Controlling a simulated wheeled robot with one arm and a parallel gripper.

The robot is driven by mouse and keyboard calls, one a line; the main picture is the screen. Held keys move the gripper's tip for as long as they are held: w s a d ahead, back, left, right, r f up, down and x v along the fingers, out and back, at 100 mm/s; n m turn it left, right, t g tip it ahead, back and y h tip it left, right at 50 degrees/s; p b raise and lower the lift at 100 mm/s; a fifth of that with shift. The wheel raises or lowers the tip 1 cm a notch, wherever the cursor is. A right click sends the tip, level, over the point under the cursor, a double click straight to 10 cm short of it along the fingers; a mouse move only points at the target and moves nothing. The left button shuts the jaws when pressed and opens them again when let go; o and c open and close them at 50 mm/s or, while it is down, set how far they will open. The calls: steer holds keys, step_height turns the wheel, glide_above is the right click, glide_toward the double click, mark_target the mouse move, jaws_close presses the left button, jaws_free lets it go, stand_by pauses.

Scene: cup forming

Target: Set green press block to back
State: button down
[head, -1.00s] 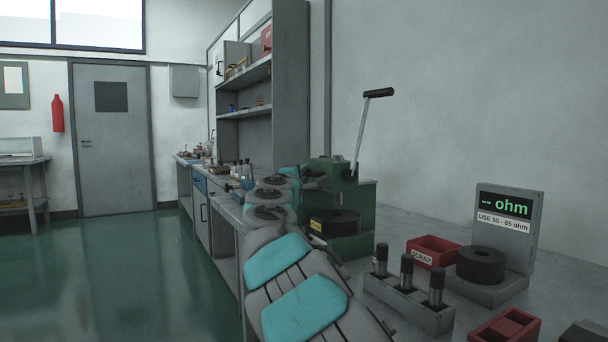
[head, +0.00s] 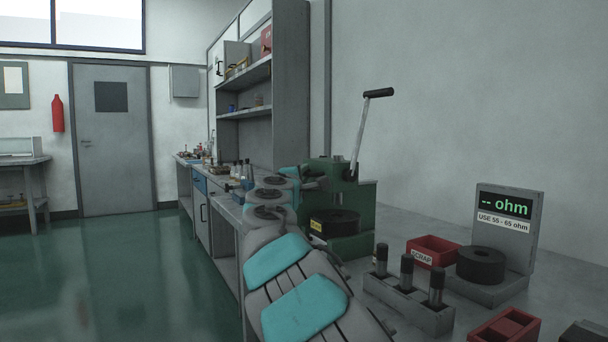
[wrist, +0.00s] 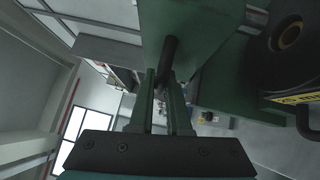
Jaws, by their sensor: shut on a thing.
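The green press (head: 355,222) stands on the grey bench, with a tall lever (head: 361,130) rising from its top and a black round die at its base. In the wrist view, the press's green block (wrist: 190,25) fills the top centre, and a dark rod (wrist: 169,52) sticks out of it. My gripper (wrist: 167,85) has its two fingers shut on this rod. In the head view my gripper (head: 318,183) is at the upper left side of the press, and the arm partly covers it. The rod cannot be made out there.
A rack (head: 408,301) with dark cylinders stands right of the press. Behind it are a red scrap bin (head: 432,250) and an ohm meter (head: 505,225) with a black ring on its base. A red divided tray (head: 505,327) lies at the front right.

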mark_target(342, 177)
steer(key=w+d, duration=0.7)
steer(key=d, duration=0.4)
steer(key=shift+w+p, duration=0.15)
steer(key=shift+p, duration=0.2)
steer(key=shift+r, duration=0.1)
steer(key=c, duration=0.9)
jaws_free()
steer(key=shift+w+d, duration=0.1)
steer(key=shift+f, duration=0.2)
steer(key=shift+b+v, duration=1.15)
steer(key=shift+v, duration=2.75)
steer(key=shift+r, duration=0.1)
